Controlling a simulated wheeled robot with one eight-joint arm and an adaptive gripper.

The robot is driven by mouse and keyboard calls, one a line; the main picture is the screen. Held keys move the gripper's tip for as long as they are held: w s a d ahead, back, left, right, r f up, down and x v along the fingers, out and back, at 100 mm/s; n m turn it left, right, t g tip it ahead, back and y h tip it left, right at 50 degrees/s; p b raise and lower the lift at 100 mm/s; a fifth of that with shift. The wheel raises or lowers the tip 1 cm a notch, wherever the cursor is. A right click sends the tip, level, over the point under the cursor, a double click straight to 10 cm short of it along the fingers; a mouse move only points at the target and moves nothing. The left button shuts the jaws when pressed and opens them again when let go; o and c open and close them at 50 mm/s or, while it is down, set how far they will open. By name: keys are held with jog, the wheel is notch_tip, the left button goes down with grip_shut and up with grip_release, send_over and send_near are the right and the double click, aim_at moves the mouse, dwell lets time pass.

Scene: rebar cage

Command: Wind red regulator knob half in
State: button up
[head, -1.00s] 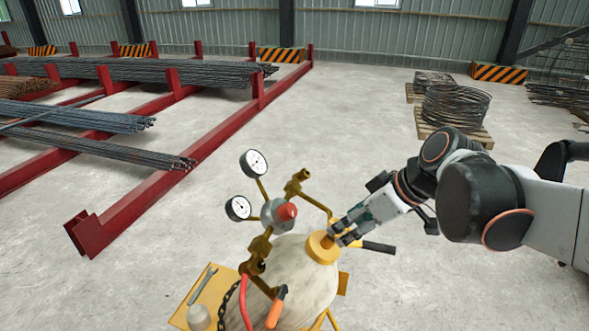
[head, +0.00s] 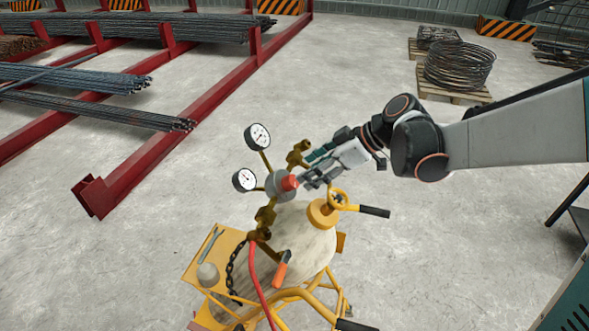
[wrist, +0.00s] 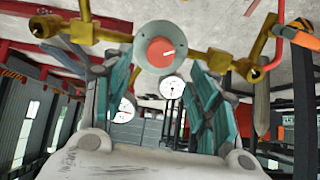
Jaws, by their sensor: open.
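The red regulator knob (head: 290,183) faces right on the grey regulator body (head: 277,184), above the pale gas cylinder (head: 303,238). In the wrist view the red knob (wrist: 161,52) faces the camera, with a white mark on its right side. My gripper (head: 307,182) is just right of the knob in the head view. In the wrist view its teal fingers are apart, with the knob beyond and between them. The gripper is open and empty; I cannot tell whether a fingertip touches the knob.
Two gauges (head: 258,137) stand left of the regulator. The yellow cart (head: 215,262) carries a wrench and chain.

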aim_at(294, 180)
jog(key=x, duration=0.6)
jog(key=shift+w+a+f, duration=0.1)
jog(key=shift+a+f, duration=0.1)
jog(key=c, duration=1.1)
